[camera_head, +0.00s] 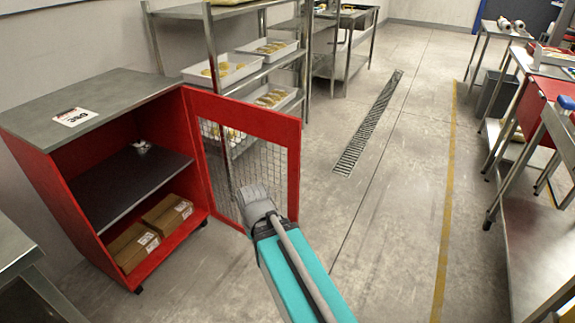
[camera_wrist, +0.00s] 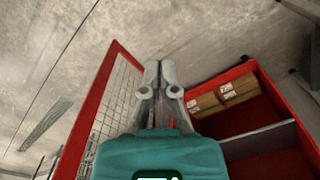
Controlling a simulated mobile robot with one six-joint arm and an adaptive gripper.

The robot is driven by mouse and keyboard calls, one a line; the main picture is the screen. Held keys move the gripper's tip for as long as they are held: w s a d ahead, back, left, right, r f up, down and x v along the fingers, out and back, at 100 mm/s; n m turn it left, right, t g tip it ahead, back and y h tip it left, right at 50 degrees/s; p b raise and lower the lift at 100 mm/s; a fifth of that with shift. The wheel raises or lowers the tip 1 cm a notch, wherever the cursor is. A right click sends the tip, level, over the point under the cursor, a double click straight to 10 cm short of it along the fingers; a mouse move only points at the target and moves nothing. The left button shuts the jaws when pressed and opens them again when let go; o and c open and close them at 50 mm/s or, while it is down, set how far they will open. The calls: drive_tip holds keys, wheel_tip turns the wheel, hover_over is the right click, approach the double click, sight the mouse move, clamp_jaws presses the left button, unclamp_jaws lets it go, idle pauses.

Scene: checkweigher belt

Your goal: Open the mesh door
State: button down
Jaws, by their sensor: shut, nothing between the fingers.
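The mesh door (camera_head: 245,112) has a red frame and wire mesh. It stands swung wide open from the right side of the red cabinet (camera_head: 38,178), whose front is uncovered. In the wrist view the door frame (camera_wrist: 88,128) runs along the left and the cabinet interior shows at the right. My gripper (camera_wrist: 158,70) is shut and empty, between the door and the cabinet opening in that view. In the head view my arm overlaps the door's lower part and hides my fingertips. I cannot tell whether they touch the door.
The cabinet has a dark shelf (camera_head: 125,185) with a small item on it, and cardboard boxes (camera_head: 167,214) below. A metal rack (camera_head: 213,50) with white trays stands behind the door. Steel tables (camera_head: 540,200) line the right. The floor between, with a drain (camera_head: 366,125), is clear.

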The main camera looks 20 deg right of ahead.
drive_tip(key=w+d+r+n+t+h+p, duration=0.2)
drive_tip(key=w+d+r+n, duration=0.3)
drive_tip(key=w+n, duration=0.5)
drive_tip(key=w+d+r+n+t+h+p, duration=0.3)
drive_tip(key=w+d+r+n+h, duration=0.2)
drive_tip(key=w+n, duration=0.5)
drive_tip(key=d+r+n, duration=0.1)
drive_tip(key=d+n, duration=0.1)
drive_tip(key=n, duration=0.2)
drive_tip(key=shift+w+n+h+p, duration=0.2)
drive_tip(key=shift+n+h+p, duration=0.1)
drive_tip(key=shift+d, duration=0.15)
